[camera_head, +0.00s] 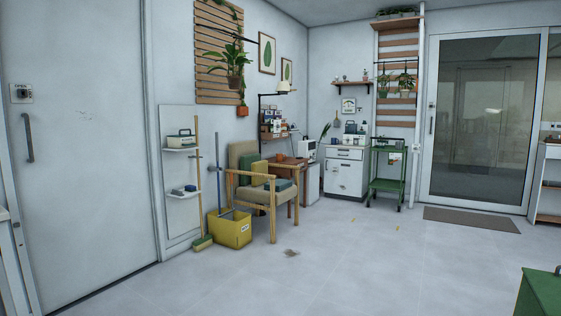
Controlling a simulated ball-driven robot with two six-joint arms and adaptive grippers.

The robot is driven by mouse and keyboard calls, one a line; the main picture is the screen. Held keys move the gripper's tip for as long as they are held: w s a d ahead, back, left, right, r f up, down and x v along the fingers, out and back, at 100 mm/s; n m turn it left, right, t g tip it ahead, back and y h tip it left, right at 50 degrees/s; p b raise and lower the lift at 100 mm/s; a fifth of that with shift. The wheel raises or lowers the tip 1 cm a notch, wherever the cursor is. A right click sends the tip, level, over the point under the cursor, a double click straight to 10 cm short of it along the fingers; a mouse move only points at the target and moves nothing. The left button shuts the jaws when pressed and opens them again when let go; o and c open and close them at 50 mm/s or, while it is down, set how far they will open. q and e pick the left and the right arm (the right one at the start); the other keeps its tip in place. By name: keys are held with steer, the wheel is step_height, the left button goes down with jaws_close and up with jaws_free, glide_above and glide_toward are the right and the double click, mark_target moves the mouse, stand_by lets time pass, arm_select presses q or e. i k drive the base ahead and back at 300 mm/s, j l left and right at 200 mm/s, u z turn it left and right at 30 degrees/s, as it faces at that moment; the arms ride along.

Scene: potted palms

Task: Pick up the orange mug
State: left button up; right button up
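A small orange object (280,157) sits on the brown wooden desk (292,162) behind the armchair, far off near the room's back corner. It may be the orange mug, but it is too small to tell for sure. The armchair partly hides the desk. Neither of my grippers shows in the head view.
A wooden armchair (246,184) with green cushions stands before the desk. A yellow bucket (231,229) and a broom (198,190) are left of it. A green cart (388,172) stands by a white cabinet (345,170). A green box (541,294) is at lower right. The middle floor is mostly clear.

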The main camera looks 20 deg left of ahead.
mark_target(279, 156)
steer(key=i+u, duration=0.2)
steer(key=i+j, duration=0.1)
steer(key=i, duration=1)
steer(key=i+j, duration=0.1)
steer(key=i, duration=1)
steer(key=i+l, duration=0.2)
steer(key=i, duration=0.85)
steer(key=i+l+z, duration=0.15)
steer(key=i, duration=0.85)
steer(key=i+j+u, duration=0.2)
steer(key=i+u, duration=0.15)
steer(key=i, duration=0.7)
steer(key=i+l+u, duration=0.1)
steer(key=i+u, duration=0.3)
steer(key=i, duration=0.6)
steer(key=i+u, duration=0.1)
steer(key=i, duration=0.5)
steer(key=i+l+u, duration=0.15)
steer(key=i, duration=0.45)
